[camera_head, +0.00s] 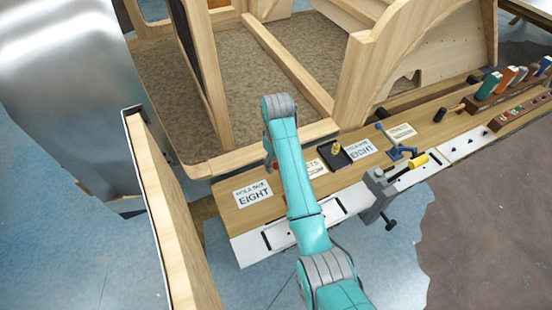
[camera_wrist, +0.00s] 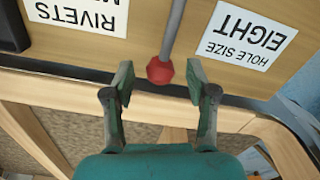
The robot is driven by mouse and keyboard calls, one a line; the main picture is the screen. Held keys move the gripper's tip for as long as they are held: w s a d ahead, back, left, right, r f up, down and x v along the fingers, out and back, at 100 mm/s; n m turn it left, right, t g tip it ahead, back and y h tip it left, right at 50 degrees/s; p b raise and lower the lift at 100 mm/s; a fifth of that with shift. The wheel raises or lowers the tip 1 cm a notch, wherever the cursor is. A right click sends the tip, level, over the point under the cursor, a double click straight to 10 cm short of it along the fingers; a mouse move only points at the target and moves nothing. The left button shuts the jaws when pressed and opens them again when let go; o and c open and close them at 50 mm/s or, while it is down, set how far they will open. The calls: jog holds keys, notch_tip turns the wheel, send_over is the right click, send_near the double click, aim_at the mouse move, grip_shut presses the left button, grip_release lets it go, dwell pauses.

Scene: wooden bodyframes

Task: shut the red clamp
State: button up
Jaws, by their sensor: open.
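The red clamp shows in the wrist view as a red knob (camera_wrist: 160,71) on the end of a grey rod (camera_wrist: 174,30). My gripper (camera_wrist: 157,72) is open, with one finger on each side of the red knob. The knob lies between the fingertips, with a gap on both sides. In the head view, a small red piece (camera_head: 273,164) shows beside my arm. My arm covers most of the clamp there, and my gripper is hidden. The rest of the clamp is out of the wrist view.
Cards reading "HOLE SIZE EIGHT" (camera_head: 253,194) and a small black tray (camera_head: 335,158) lie on the wooden bench. A grey vise (camera_head: 380,191) and a blue clamp (camera_head: 398,148) stand to the right. A wooden frame (camera_head: 225,161) rises behind the bench; an upright panel (camera_head: 172,210) stands left.

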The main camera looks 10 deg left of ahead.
jog(key=shift+f, duration=0.35)
jog(key=shift+c, duration=0.2)
grip_shut()
